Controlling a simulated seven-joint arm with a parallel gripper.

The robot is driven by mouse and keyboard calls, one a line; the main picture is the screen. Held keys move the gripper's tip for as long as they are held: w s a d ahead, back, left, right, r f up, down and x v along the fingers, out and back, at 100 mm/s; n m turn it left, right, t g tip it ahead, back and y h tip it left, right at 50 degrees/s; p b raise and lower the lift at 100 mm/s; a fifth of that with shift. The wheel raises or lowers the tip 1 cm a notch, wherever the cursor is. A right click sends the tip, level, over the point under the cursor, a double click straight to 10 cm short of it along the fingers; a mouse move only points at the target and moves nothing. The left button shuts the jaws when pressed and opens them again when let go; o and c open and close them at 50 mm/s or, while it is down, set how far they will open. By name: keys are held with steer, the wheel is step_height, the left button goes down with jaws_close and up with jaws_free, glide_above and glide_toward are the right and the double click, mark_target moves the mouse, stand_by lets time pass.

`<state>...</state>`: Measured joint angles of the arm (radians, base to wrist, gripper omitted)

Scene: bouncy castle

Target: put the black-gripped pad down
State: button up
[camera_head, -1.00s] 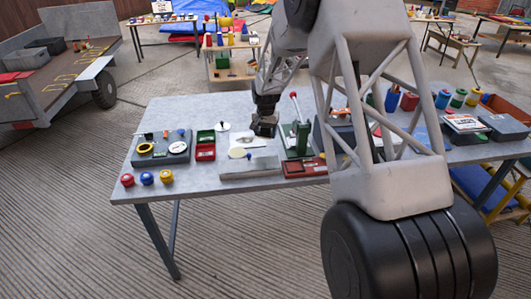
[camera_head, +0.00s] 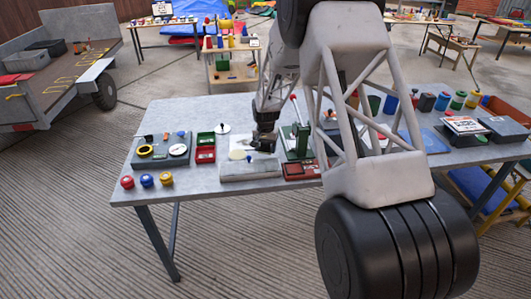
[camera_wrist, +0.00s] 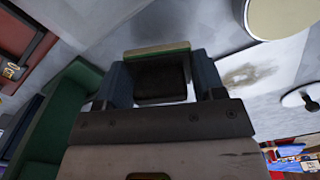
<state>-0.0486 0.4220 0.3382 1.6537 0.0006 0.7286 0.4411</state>
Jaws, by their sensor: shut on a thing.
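My gripper (camera_head: 264,143) is low over the grey table (camera_head: 190,112), right of a white sheet (camera_wrist: 260,72) with a brownish smudge. In the wrist view my gripper (camera_wrist: 161,80) is shut on the black-gripped pad (camera_wrist: 160,50). Its black grip sits between the two jaws, and a pale tan and green edge shows beyond it. In the head view the pad is too small and dark to make out apart from the jaws. I cannot tell whether it touches the table or sheet.
A green press (camera_head: 302,142) stands close right of my gripper. A grey block (camera_head: 250,172) lies in front, with a cream disc (camera_head: 238,155) beside it. A white disc with a dark knob (camera_head: 222,128) and red and green boxes (camera_head: 205,155) are to the left.

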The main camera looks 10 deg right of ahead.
steer(key=shift+f, duration=1.3)
steer(key=shift+f, duration=0.1)
steer(key=o, duration=1)
steer(key=shift+c, duration=0.2)
step_height(320, 180, up, 12)
